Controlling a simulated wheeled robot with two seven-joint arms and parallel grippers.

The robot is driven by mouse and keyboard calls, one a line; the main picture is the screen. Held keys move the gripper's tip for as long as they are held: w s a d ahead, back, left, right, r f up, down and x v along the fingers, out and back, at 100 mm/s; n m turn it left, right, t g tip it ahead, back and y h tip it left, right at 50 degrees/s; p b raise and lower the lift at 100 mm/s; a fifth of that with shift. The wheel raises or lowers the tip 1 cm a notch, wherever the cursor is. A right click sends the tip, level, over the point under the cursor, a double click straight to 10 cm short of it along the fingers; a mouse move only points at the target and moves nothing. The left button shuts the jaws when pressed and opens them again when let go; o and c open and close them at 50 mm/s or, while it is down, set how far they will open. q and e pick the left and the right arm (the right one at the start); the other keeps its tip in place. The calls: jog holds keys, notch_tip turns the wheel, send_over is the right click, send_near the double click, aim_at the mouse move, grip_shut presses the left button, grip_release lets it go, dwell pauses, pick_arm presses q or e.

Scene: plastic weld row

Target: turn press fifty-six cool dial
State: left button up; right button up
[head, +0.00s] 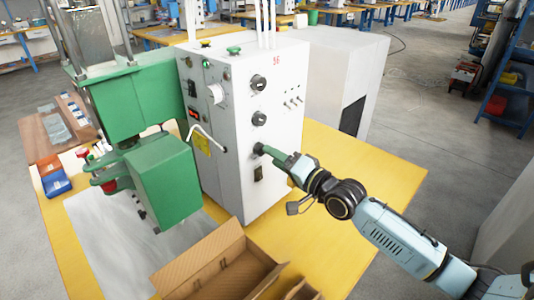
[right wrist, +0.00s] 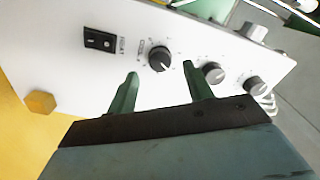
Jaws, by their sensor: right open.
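The press fifty-six control box (head: 222,130) is white, with a red number on its front face. Three black dials sit one above another: top dial (head: 258,83), middle dial (head: 259,118) and lowest dial (head: 258,149). In the right wrist view the open green fingers (right wrist: 160,75) point at the panel, with the lowest dial (right wrist: 160,59) in the gap just beyond the tips. I cannot tell whether they touch it. My left gripper is out of view.
A black rocker switch (head: 258,173) sits below the lowest dial, close to the gripper. The green press head (head: 165,180) is left of the box. An open cardboard box (head: 222,265) stands in front on the yellow table (head: 375,165). A white cabinet (head: 335,75) is behind.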

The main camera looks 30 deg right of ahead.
aim_at(260, 150)
jog(key=shift+x, duration=1.85)
jog(key=c, duration=1)
jog(key=shift+o, duration=0.2)
jog(key=shift+n, duration=0.4)
jog(key=shift+n+p, duration=3.15)
jog(key=shift+n, duration=4.45)
